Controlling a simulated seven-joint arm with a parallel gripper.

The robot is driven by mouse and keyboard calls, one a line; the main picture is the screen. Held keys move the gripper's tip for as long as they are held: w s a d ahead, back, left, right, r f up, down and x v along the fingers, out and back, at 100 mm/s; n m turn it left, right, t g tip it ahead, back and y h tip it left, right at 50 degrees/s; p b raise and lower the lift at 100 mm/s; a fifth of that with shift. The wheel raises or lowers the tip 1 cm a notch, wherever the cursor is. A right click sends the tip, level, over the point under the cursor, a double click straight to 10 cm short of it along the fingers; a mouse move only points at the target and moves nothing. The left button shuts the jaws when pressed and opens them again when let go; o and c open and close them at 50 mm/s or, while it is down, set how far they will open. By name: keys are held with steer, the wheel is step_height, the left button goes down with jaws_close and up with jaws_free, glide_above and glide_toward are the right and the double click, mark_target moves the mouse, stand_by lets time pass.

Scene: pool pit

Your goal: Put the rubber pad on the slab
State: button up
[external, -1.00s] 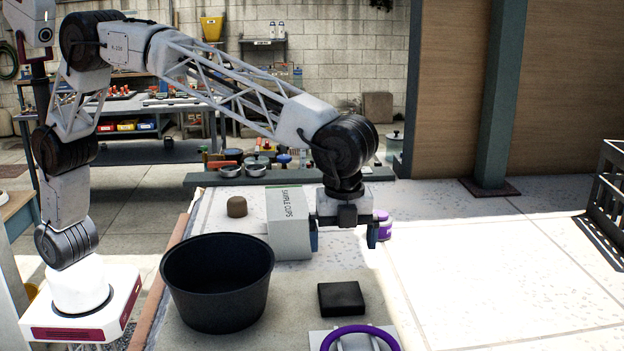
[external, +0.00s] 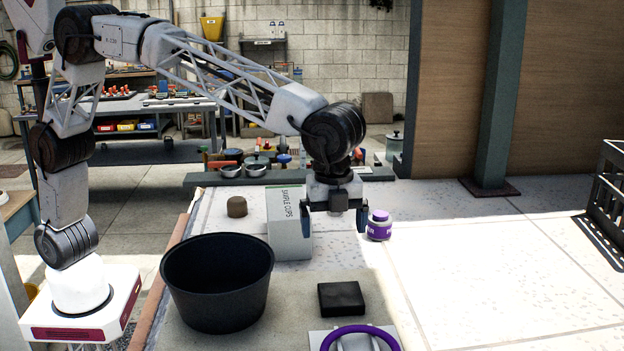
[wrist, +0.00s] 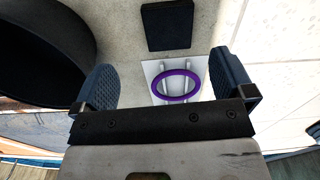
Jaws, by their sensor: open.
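A flat black square piece (external: 341,298) lies on the grey worktop in the external view, and also shows at the top of the wrist view (wrist: 167,24). A pale plate (external: 318,340) lies just in front of it, with a purple ring (external: 360,338) on it; the plate (wrist: 151,68) and ring (wrist: 163,87) also show in the wrist view. I cannot tell for sure which piece is the rubber pad and which the slab. My gripper (external: 334,222) is open and empty, raised above the worktop beyond the black piece. Both fingers show apart in the wrist view (wrist: 162,72).
A large black tub (external: 217,290) stands left of the black piece. A white sample-cups box (external: 289,232) stands close by my gripper, and a purple-lidded jar (external: 379,226) is to its right. A small brown lump (external: 237,207) lies farther back.

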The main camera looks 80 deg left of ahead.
steer(key=s+a+r+n+t, duration=0.1)
steer(key=s+a+r+n, duration=0.25)
steer(key=s+a, duration=0.9)
steer(key=s+a+r+n, duration=0.2)
steer(key=s+a+n, duration=0.3)
steer(key=s+a, duration=0.75)
steer(key=s+a+f+n, duration=0.4)
steer(key=s+a, duration=0.4)
steer(key=s, duration=0.3)
steer(key=s+a+f+n+t, duration=0.1)
steer(key=s+a+f+n, duration=0.3)
steer(key=s+a, duration=0.5)
step_height(320, 180, down, 2)
steer(key=s, duration=0.2)
steer(key=shift+s+a, duration=0.15)
steer(key=shift+s, duration=0.2)
